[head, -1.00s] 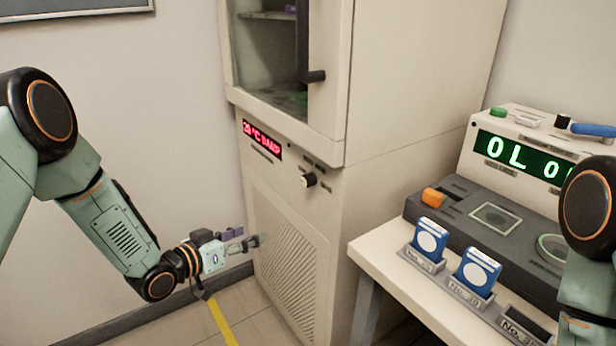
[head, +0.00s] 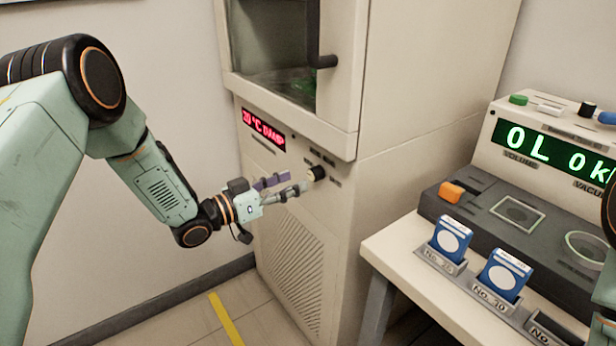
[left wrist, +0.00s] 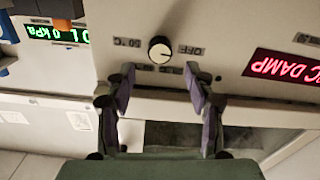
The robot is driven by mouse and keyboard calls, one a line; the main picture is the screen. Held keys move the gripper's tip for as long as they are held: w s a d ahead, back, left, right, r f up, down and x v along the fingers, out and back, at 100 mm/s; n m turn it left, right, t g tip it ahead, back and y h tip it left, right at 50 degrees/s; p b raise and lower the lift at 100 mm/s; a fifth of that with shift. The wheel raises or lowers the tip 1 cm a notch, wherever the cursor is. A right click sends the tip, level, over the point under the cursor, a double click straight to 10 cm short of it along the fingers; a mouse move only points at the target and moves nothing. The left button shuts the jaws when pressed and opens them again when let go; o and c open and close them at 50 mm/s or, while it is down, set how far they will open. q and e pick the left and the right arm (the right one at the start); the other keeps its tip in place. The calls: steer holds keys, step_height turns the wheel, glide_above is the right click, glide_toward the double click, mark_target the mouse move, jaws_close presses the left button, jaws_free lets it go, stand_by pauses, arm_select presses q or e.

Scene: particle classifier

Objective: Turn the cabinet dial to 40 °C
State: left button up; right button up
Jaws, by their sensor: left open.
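The cabinet (head: 345,215) is cream-coloured. Its dial (head: 317,173) is a small dark knob with a pale face, below and right of the red display (head: 263,130), which reads 20 °C DAMP. In the left wrist view, turned upside down, the dial (left wrist: 160,50) sits among printed labels, 50 °C and OFF among them; its exact pointer setting is too small to tell. My left gripper (head: 294,184) is open, its fingers pointing at the dial. In the left wrist view the fingertips (left wrist: 159,72) stand either side of the dial's line, just short of it and apart from it.
Above the dial is the cabinet's dark door handle (head: 326,61) and window. To the right, a table (head: 395,250) carries a grey machine with a green display (head: 553,153) and blue-and-white cards (head: 451,238) in a holder. Clear floor lies below my left arm.

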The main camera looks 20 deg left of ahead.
mark_target(311, 175)
arm_select(q)
steer(key=x, duration=0.4)
steer(key=shift+w+d+f+b, duration=0.15)
steer(key=shift+f+b, duration=0.1)
steer(key=shift+b, duration=0.15)
steer(key=shift+w+d+r, duration=0.2)
steer(key=shift+w+d, duration=0.05)
steer(key=shift+d, duration=0.15)
steer(key=shift+a, duration=0.1)
steer(key=shift+w+a+f, duration=0.1)
steer(key=shift+w, duration=0.05)
steer(key=shift+c, duration=1.2)
jaws_close()
